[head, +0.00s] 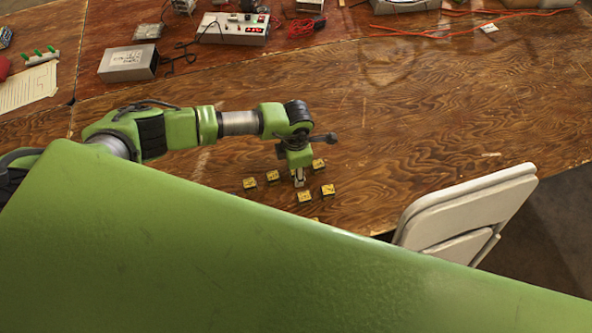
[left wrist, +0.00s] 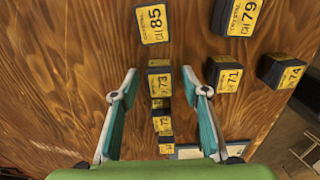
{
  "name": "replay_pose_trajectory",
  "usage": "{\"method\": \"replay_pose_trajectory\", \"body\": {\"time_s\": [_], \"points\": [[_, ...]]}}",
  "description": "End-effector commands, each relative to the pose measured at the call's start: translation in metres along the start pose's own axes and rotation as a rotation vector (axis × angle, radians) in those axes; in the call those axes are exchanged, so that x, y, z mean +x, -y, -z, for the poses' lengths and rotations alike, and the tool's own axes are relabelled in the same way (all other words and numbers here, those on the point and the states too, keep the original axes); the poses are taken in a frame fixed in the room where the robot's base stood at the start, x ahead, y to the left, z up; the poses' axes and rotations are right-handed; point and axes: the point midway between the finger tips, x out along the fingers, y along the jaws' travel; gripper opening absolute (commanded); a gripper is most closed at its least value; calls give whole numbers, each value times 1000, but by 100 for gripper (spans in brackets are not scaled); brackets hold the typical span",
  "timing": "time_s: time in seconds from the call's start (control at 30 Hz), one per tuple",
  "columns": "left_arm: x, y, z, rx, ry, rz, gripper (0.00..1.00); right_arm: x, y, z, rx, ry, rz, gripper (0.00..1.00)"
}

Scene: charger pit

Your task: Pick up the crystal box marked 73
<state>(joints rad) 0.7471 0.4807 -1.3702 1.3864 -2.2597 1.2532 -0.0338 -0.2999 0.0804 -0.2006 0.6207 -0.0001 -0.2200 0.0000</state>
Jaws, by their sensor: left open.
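The crystal box marked 73 (left wrist: 160,84) is a small dark box with a yellow label on the wooden table. In the left wrist view it appears between the fingertips of my left gripper (left wrist: 159,76), with space on both sides. My left gripper is open and empty, pointing down; it also shows in the head view (head: 299,181) among the small yellow-topped boxes. I cannot tell how high the fingertips are above the box. The labels are too small to read in the head view. My right gripper is not in view.
Boxes marked 85 (left wrist: 152,23), 79 (left wrist: 243,16), 71 (left wrist: 227,77) and 74 (left wrist: 284,72) lie around it; the 71 box is close to the right finger. More boxes (left wrist: 162,124) lie below it in line. A white folding chair (head: 465,215) stands at the table's edge.

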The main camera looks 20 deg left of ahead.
Motion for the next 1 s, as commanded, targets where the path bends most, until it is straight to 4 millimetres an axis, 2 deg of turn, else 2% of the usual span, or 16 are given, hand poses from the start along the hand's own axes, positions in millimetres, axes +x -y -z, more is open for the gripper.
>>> {"method": "replay_pose_trajectory", "body": {"time_s": [0.07,0.13,0.2,0.23,0.77,0.93,1.0], "points": [[0,0,0,0,0,0,42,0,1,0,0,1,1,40],[0,0,0,0,0,0,29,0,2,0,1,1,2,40],[0,0,0,0,0,0,10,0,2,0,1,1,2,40],[0,0,0,0,0,0,7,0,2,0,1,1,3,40],[-8,-1,-1,-1,2,-1,7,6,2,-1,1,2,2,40],[-28,-2,-2,2,6,-4,7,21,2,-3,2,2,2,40],[-42,10,2,4,5,1,7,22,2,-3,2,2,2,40]]}}
